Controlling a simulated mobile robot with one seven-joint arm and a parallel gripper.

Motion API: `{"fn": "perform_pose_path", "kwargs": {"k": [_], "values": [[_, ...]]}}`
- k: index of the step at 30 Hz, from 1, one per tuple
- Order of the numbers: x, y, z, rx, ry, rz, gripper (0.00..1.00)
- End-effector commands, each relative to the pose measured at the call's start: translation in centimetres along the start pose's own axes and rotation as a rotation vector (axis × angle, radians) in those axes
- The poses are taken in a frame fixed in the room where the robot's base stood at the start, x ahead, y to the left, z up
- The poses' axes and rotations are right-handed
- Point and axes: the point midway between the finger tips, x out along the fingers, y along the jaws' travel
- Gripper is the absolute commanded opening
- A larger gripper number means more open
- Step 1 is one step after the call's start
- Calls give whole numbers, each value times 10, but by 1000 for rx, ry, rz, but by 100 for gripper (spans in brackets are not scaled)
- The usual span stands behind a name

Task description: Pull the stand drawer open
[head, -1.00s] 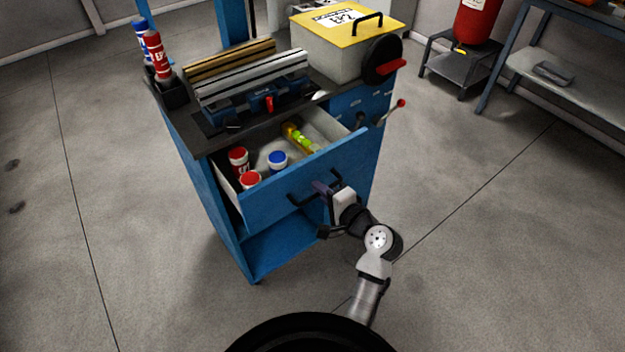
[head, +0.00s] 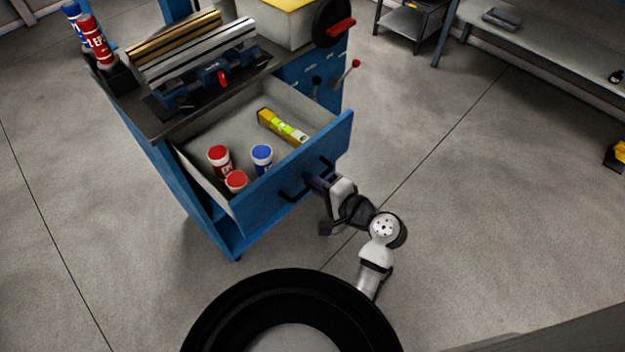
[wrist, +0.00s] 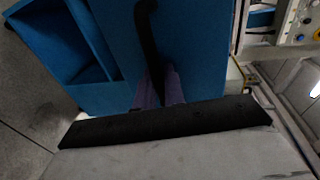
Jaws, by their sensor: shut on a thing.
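The stand drawer (head: 290,180) is a blue-fronted drawer with a pale inside, and it stands well out of the blue stand (head: 190,190). Its black bar handle (head: 305,186) runs across the front. My gripper (head: 314,180) is at the right part of the handle, shut on it. In the wrist view the handle (wrist: 147,35) runs down between the fingers of my gripper (wrist: 160,84), against the blue drawer front.
In the drawer are two red cans (head: 219,160), a blue can (head: 262,158) and a yellow level (head: 283,127). Red and blue bottles (head: 95,40) and a vise-like fixture (head: 205,65) are on the stand top. A grey bench (head: 560,55) is at right. Floor right of the drawer is clear.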

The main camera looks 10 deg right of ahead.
Motion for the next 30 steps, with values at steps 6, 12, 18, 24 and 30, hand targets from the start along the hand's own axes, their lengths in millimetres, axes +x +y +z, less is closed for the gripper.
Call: {"fn": "perform_pose_path", "kwargs": {"k": [6, 12, 18, 24, 30], "values": [[0, 0, 0, 0, 0, 0, 26], [0, 0, 0, 0, 0, 0, 26], [-15, 2, -1, 0, 5, 0, 26], [-58, 2, -1, -1, 6, 0, 26], [-102, 1, -2, -1, 6, 0, 26]]}}
